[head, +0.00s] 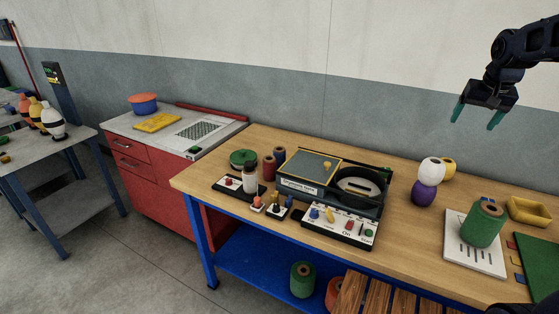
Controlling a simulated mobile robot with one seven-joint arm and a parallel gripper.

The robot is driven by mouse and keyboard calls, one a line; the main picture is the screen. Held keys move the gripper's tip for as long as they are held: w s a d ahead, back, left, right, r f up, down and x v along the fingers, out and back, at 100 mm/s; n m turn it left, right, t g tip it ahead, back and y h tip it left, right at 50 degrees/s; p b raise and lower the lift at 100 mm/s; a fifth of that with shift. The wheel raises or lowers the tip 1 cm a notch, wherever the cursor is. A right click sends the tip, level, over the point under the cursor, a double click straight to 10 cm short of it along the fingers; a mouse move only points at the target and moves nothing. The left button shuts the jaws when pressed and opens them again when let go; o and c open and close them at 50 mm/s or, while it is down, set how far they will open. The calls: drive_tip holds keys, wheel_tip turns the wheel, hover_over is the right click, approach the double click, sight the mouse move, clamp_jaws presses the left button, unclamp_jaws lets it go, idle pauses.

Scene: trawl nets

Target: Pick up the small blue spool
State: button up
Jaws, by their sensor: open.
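I cannot pick out a small blue spool with certainty. A small blue piece (314,213) stands on the white-topped control panel in the middle of the bench; its shape is too small to tell. A bit of blue also shows behind the top of the large green spool (482,227) at the right, mostly hidden. My gripper (475,116) is at the upper right, in front of the grey wall band and high above the bench. Its teal fingers are apart and point down, with nothing between them.
The wooden bench (412,235) holds a box with a round black opening (360,186), stacked white and purple balls (428,182), a yellow tray (530,210) and a white slotted board (458,250). A red cabinet (150,185) stands left. Spools sit on the blue lower shelf (250,262).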

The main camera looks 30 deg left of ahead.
drive_tip(key=w+a+f, duration=0.1)
drive_tip(key=w+a, duration=0.3)
drive_tip(key=a, duration=0.3)
drive_tip(key=w+a+f, duration=0.2)
drive_tip(key=w+a, duration=0.3)
drive_tip(key=a, duration=0.3)
drive_tip(key=n, duration=0.3)
hover_over(280, 156)
drive_tip(key=s, duration=0.1)
wheel_tip(280, 156, down, 23)
drive_tip(key=shift+y, duration=0.4)
drive_tip(key=x, duration=0.5)
drive_tip(key=shift+f, duration=0.3)
drive_tip(key=shift+w+a+x, duration=0.1)
drive_tip(key=shift+x, duration=1.25)
drive_tip(key=shift+w+a+x, duration=0.15)
drive_tip(key=shift+x, duration=1.2)
drive_tip(key=shift+r, duration=0.15)
drive_tip(key=c, duration=1.1)
drive_tip(key=shift+r, duration=0.1)
